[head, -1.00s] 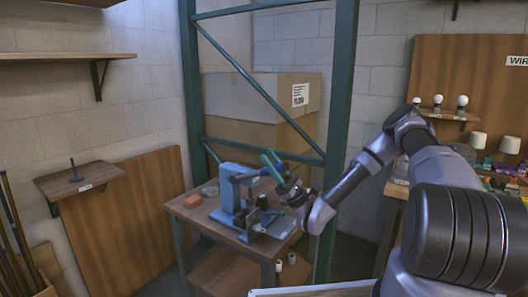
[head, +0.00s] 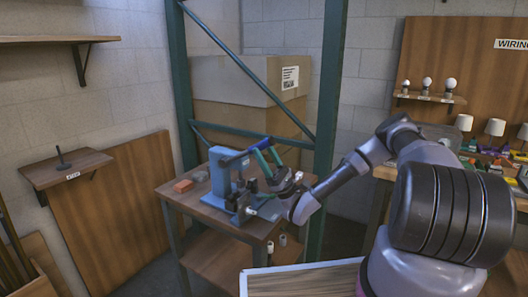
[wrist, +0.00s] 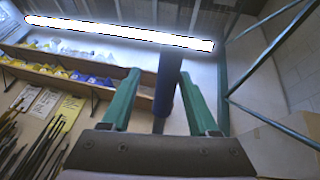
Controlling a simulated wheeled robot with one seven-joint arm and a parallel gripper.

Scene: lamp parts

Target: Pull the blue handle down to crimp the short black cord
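The blue crimping press (head: 221,172) stands upright on a small wooden table. Its blue handle (head: 240,156) reaches from the top towards my gripper; in the wrist view the handle (wrist: 164,95) is a dark and blue bar. My gripper (head: 264,153) has green fingers, at the handle's outer end. In the wrist view my gripper (wrist: 158,95) is open, with the bar showing between the spread fingers, nearer the right one. I cannot tell whether a finger touches it. Dark parts sit low on the press; I cannot make out the short black cord.
The small table (head: 190,200) also holds an orange block (head: 183,186). A green metal frame (head: 331,110) rises behind my arm, with cardboard boxes (head: 248,92) behind it. A bench with lamp parts is at the right, and a wall shelf (head: 66,168) at the left.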

